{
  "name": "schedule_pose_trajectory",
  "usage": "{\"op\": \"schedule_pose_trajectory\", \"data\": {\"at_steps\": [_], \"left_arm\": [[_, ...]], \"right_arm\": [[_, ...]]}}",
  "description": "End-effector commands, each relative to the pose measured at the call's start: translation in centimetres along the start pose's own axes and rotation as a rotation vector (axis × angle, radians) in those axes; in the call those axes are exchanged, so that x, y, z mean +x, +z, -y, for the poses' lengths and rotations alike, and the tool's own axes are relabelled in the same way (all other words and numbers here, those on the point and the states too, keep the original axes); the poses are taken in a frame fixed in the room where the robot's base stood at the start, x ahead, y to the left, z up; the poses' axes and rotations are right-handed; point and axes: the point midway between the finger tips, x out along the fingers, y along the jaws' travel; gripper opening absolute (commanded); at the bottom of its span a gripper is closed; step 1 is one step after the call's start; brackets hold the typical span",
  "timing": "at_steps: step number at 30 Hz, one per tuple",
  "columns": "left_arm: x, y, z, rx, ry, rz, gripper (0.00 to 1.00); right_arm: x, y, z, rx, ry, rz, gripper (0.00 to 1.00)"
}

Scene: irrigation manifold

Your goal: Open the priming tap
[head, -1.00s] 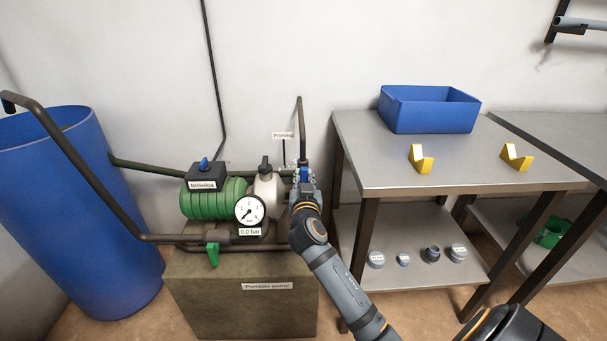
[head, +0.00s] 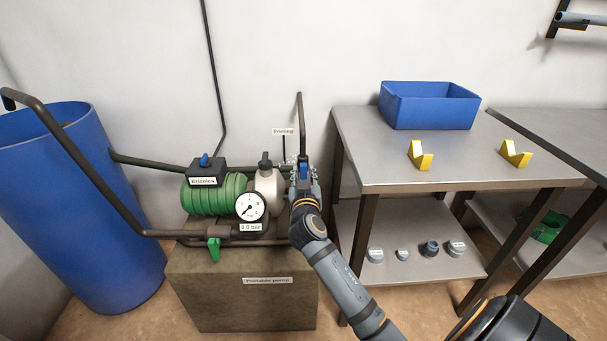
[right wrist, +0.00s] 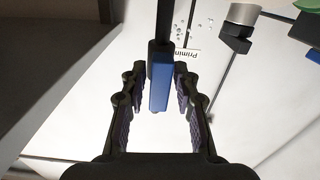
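The priming tap's blue lever (head: 304,170) stands on the pipe at the right end of the pump, below and to the right of the white "Priming" label (head: 282,132). My right gripper (head: 303,184) is at the tap and partly hides it in the head view. In the right wrist view, the blue lever (right wrist: 160,82) lies between the two fingers of the open right gripper (right wrist: 158,105). Gaps show on both sides, the smaller one toward the right finger. My left gripper is not in view.
A green pump with a gauge (head: 250,207) reading 0.0 bar sits on a brown block (head: 240,305). A green-handled valve (head: 214,248) is at the front. A blue barrel (head: 85,210) stands left. A metal bench (head: 450,175) with a blue bin (head: 430,107) stands right.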

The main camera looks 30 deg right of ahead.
Motion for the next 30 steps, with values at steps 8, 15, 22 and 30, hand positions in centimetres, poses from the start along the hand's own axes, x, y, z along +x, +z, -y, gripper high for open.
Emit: {"op": "schedule_pose_trajectory", "data": {"at_steps": [8, 15, 22, 30], "left_arm": [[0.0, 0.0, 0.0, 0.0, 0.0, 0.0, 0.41], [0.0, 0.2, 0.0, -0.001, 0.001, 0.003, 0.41], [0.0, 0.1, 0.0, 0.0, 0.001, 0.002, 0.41], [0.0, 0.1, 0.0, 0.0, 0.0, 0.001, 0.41]], "right_arm": [[0.0, 0.0, 0.0, 0.002, 0.0, -0.001, 0.42], [-2.4, 0.1, 0.0, 0.005, -0.001, 0.003, 0.42], [-6.5, 0.1, 0.1, 0.006, -0.001, 0.003, 0.42], [-7.5, 0.0, 0.0, 0.002, 0.0, 0.0, 0.42]]}}
